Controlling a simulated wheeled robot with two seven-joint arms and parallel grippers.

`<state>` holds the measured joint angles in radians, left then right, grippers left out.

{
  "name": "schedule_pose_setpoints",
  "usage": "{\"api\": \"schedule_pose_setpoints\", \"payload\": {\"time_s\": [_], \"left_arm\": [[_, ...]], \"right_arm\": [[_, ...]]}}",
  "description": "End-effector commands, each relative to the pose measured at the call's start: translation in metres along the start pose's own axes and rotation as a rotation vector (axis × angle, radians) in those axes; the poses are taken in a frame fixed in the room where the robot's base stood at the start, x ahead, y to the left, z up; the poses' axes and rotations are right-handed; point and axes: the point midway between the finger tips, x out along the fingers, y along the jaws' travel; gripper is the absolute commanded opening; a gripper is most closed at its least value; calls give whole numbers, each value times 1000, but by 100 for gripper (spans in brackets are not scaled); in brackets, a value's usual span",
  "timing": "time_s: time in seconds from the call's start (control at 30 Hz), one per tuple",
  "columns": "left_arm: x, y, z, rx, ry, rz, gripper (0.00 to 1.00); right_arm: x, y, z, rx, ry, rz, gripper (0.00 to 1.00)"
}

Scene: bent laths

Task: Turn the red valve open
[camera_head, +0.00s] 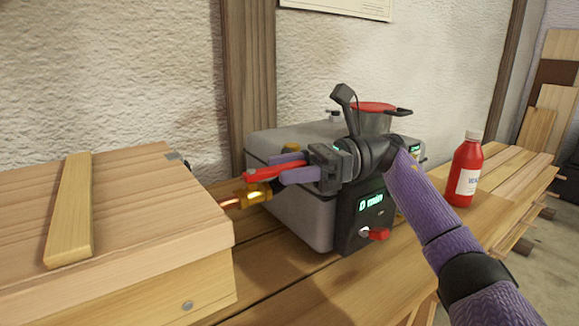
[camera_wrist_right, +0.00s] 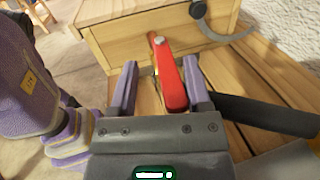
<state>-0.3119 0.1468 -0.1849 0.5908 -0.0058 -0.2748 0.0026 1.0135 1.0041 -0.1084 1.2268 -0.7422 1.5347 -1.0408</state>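The red valve handle (camera_head: 262,174) is a flat lever above a brass fitting (camera_head: 257,193) at the left side of the grey machine (camera_head: 302,212). My right gripper (camera_head: 277,168) is at the handle, with its purple fingers on either side of it. In the wrist view the red handle (camera_wrist_right: 170,78) lies between the open fingers of the right gripper (camera_wrist_right: 159,65), closer to the right finger, with a clear gap on the left. Whether the right finger touches it I cannot tell. My left gripper is not in view.
A wooden box (camera_head: 190,262) with a lath (camera_head: 70,210) on its lid stands at the left. A copper pipe (camera_head: 232,203) runs between box and fitting. The machine's front panel (camera_head: 360,220) reads "0 min" and has a red knob (camera_head: 379,234). A red bottle (camera_head: 466,170) stands at the right.

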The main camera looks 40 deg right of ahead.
Motion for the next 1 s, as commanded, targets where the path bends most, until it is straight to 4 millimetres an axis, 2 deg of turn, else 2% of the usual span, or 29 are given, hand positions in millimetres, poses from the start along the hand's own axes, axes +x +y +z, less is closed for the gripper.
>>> {"api": "schedule_pose_setpoints", "payload": {"time_s": [0.27, 0.37, 0.53, 0.7, 1.0], "left_arm": [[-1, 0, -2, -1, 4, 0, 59], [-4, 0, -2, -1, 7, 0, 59], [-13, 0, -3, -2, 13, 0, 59], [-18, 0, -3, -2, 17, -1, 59], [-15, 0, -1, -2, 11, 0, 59]], "right_arm": [[-3, 0, 1, -2, -2, -1, 62], [-14, 0, 3, 0, -2, -3, 62], [-50, 0, 4, 0, -4, -5, 62], [-77, 0, 3, -1, -5, -3, 62], [-97, -1, 0, 0, -1, -1, 62]]}}
